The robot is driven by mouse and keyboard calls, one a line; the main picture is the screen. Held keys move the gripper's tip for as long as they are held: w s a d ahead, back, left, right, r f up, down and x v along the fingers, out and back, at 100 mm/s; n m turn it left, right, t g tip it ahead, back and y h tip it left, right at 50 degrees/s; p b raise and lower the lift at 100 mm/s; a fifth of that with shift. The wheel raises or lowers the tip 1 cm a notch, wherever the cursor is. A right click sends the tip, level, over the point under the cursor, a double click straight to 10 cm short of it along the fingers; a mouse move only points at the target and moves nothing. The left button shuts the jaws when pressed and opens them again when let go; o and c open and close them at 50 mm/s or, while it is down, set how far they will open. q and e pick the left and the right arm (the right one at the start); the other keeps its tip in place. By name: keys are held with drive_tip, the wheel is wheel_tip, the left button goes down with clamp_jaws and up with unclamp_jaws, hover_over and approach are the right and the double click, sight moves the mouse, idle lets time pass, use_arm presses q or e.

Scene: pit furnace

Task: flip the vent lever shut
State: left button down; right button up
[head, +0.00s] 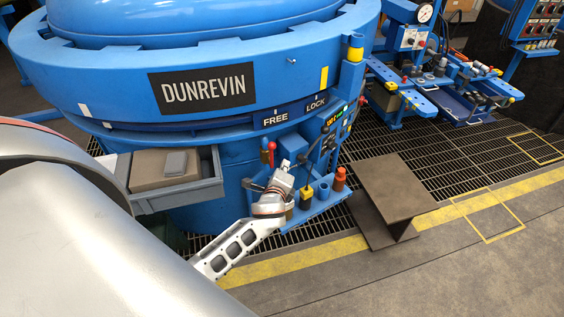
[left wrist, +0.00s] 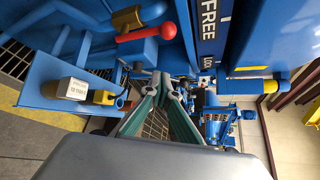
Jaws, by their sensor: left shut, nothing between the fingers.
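The blue furnace panel carries a red-handled lever (head: 272,152) in the head view. A red handle (left wrist: 147,33) also shows above the fingers in the left wrist view. A thin dark lever with a black ball (head: 325,130) rises beside the panel. I cannot tell which of these is the vent lever. My left gripper (head: 300,163) is in front of the panel, right of the red lever. Its teal fingers (left wrist: 166,90) are shut and empty in the left wrist view, apart from the red handle. Contact with the black-ball lever cannot be told. My right gripper is not seen.
A small blue shelf (head: 325,208) with an orange-red bottle (head: 339,180) and a yellow-black block (head: 306,196) lies beside the gripper. A grey drawer (head: 190,195) juts out at left. A brown steel stand (head: 395,190) stands right; open floor lies in front.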

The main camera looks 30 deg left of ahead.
use_arm(q)
drive_tip(key=w+a, duration=0.5)
drive_tip(key=a, duration=0.1)
drive_tip(key=shift+w+f, duration=0.2)
drive_tip(key=shift+f, duration=0.15)
idle(0.4)
